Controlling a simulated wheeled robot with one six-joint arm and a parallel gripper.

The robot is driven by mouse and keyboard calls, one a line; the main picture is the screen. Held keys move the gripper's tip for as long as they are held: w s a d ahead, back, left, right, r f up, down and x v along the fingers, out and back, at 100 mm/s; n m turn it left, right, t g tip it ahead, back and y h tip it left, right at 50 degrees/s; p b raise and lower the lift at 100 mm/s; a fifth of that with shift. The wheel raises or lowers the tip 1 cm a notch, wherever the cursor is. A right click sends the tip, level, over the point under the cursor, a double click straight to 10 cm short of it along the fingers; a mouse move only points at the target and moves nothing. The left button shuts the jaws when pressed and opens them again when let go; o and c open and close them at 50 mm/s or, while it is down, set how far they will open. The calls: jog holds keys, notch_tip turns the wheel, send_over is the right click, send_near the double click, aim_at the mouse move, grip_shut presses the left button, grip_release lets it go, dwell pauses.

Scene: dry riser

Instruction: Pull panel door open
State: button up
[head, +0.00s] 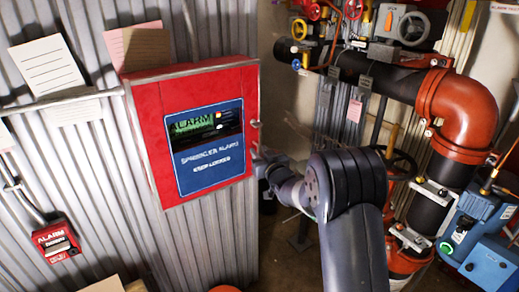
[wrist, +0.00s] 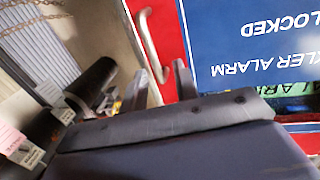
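The red alarm panel door (head: 148,124) with its blue label is on the corrugated wall in the head view and looks shut. A small metal handle (head: 256,136) is at its right edge. In the wrist view, which is upside down, the handle (wrist: 149,45) stands beside the red door face (wrist: 174,35). My gripper (head: 259,158) is at the handle, partly hidden by my wrist in the head view. In the wrist view my gripper (wrist: 163,80) has its two fingers apart, with the handle's near end between or just ahead of them. Contact cannot be told.
Dark and orange pipes (head: 460,105) with valves stand at the right. A blue device (head: 478,225) is at the lower right. A small red alarm box (head: 56,241) is on the wall at lower left. Paper notes hang around the panel.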

jog(key=shift+w+a+r, duration=0.1)
jog(key=shift+w, duration=0.2)
grip_shut()
dwell(0.5)
